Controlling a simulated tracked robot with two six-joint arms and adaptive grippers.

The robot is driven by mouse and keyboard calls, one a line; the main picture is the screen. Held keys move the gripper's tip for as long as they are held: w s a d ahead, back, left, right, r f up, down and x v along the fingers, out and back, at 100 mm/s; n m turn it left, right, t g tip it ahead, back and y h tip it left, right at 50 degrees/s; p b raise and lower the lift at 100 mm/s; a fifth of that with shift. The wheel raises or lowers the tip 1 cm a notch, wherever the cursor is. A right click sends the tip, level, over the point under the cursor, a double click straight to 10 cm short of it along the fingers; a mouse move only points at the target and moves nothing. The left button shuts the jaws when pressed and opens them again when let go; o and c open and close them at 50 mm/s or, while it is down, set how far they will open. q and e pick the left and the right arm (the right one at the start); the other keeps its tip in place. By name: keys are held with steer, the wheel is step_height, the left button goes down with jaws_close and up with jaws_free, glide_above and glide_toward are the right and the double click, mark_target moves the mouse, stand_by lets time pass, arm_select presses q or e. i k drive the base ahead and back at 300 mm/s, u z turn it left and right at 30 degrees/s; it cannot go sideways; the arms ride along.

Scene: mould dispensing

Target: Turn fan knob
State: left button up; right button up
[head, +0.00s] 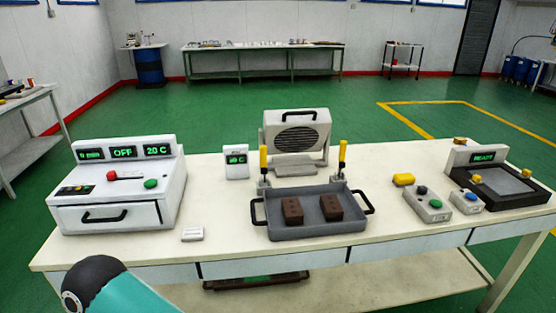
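The fan (270,137) is a pale box with a dark round grille and a carrying handle on top. It stands on a light base at the back middle of the workbench, in the head view. I cannot make out a knob on it from here. Only a teal and black part of my arm shows at the bottom left. Neither of my grippers is in view, and nothing of mine touches the fan.
The grey tray (303,233) holds two brown blocks at the front of the workbench (225,248). A white oven-like unit (100,217) stands left, a small display (236,162) beside the fan. Button boxes (427,204) and a screen unit (484,157) stand right.

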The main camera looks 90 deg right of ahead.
mark_target(422, 189)
steer(key=k, duration=1.65)
steer(key=u, duration=0.4)
steer(key=i, duration=0.15)
steer(key=z, duration=2.55)
steer(key=k, duration=0.65)
steer(key=z, duration=0.3)
steer(key=i, duration=1.35)
steer(key=u, duration=0.3)
